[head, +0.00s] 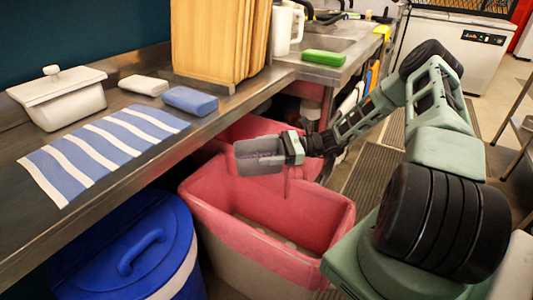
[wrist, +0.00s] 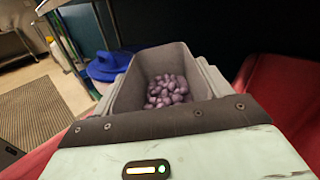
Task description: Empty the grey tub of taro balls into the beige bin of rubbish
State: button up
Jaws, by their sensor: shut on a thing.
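My gripper (head: 293,148) is shut on the grey tub (head: 258,163) and holds it in the air. The tub hangs over the back part of the beige bin (head: 232,262), whose rim and inside are covered by a red liner. In the wrist view, the tub (wrist: 128,92) holds a heap of purple taro balls (wrist: 167,90), gathered at the end near my gripper. The tub looks roughly level in the head view. The bottom of the bin is partly visible, with some pale bits in it.
A blue lidded bin (head: 130,250) stands left of the beige bin. A second red-lined bin (head: 255,128) is behind it. The steel counter (head: 135,178) runs along the left, with a striped cloth (head: 100,148), a white lidded dish (head: 60,98) and wooden boards (head: 215,40).

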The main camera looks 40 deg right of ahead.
aim_at(269, 174)
jog(key=shift+r+n+b, duration=0.2)
jog(key=shift+n+b, duration=1.8)
jog(key=n+b, duration=0.2)
jog(key=b, duration=0.1)
jog(key=s+n+b, duration=0.1)
jog(key=b, duration=0.1)
jog(key=shift+a+f+n, duration=0.35)
jog(key=shift+f+n, duration=0.05)
jog(key=f+n+b, duration=0.1)
jog(key=s+n+b, duration=0.1)
jog(key=n, duration=0.1)
jog(key=shift+s+a+f+n, duration=0.25)
jog(key=shift+a+f+n, duration=0.05)
jog(key=shift+a+f, duration=0.1)
jog(key=shift+s+a+f+n+b, duration=0.2)
jog(key=shift+s+f+n+b, duration=0.25)
jog(key=shift+n, duration=0.3)
jog(key=shift+s+a+f+n+b, duration=0.2)
jog(key=shift+s+f+n+b, duration=0.1)
jog(key=shift+f+n, duration=0.4)
jog(key=shift+s+a+f+n+b, duration=0.2)
jog(key=shift+s+f+n+b, duration=0.15)
jog(key=shift+n, duration=0.5)
jog(key=shift+s+a+f+n, duration=0.15)
jog(key=shift+s+n, duration=0.1)
jog(key=shift+n, duration=0.5)
jog(key=shift+s+a+n, duration=0.15)
jog(key=shift+s+n, duration=0.05)
jog(key=shift+n, duration=0.55)
jog(key=shift+n, duration=0.9)
